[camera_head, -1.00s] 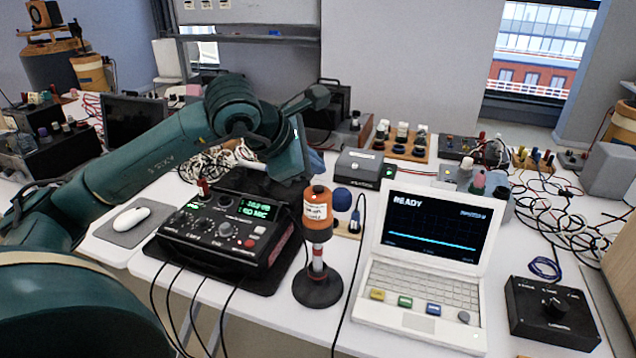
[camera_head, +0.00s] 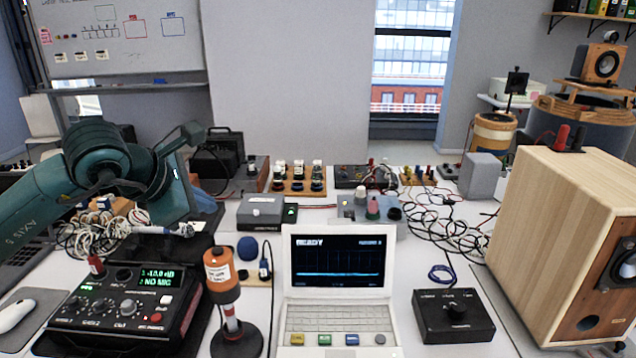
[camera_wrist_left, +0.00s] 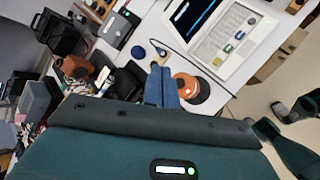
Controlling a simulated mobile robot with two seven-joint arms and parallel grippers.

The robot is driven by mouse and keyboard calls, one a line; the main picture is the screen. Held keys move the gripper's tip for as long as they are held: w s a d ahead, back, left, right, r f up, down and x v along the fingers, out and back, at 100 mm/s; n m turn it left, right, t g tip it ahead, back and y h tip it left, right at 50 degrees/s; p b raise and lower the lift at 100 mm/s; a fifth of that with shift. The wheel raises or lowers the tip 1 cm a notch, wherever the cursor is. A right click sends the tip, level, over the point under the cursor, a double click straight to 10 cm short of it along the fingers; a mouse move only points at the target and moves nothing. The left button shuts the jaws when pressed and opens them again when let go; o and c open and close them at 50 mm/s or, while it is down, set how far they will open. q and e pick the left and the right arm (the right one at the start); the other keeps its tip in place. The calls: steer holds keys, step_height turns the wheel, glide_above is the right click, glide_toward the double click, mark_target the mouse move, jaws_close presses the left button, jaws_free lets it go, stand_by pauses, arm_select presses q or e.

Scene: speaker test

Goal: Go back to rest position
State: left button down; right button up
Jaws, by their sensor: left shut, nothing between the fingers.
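My left arm (camera_head: 105,170) comes in from the left of the head view, bent above the audio unit. My left gripper (camera_head: 190,195) is at its end, above the back of the table. Its fingertips are hard to make out there. In the left wrist view the blue fingers of the left gripper (camera_wrist_left: 160,84) are together with nothing between them. They are above the table, close in the picture to the orange-topped microphone (camera_wrist_left: 188,88).
Below the arm stands a black audio unit (camera_head: 120,308) reading NO MIC. The orange microphone (camera_head: 222,275) stands on its round base, left of the white laptop (camera_head: 338,311). A black knob box (camera_head: 453,316) and large wooden speaker (camera_head: 548,235) are at right. Loose cables (camera_head: 440,215) lie behind.

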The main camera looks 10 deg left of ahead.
arm_select(q)
steer(key=s+d+f+n+h+p, duration=0.1)
steer(key=s+d+f+n+h, duration=0.2)
steer(key=d+n+h, duration=0.6)
steer(key=s+d+f+n+h+p, duration=0.1)
steer(key=s+d+f+n+h, duration=0.2)
steer(key=d+h, duration=0.65)
step_height(320, 180, down, 12)
steer(key=s+a+n+t+y+p, duration=0.1)
steer(key=a+n+t+y+p, duration=0.15)
steer(key=n+t+y, duration=1.45)
steer(key=s+f+n+g, duration=1.1)
steer(key=f+n+g, duration=0.4)
steer(key=shift+s+d, duration=0.2)
steer(key=shift+d, duration=0.05)
arm_select(e)
steer(key=shift+s+d+f+g+h, duration=0.15)
steer(key=shift+d+h, duration=0.15)
steer(key=shift+d, duration=0.2)
steer(key=shift+s+d+f+g+h, duration=0.15)
steer(key=shift+d+h, duration=0.15)
steer(key=shift+d, duration=0.15)
steer(key=shift+r, duration=0.2)
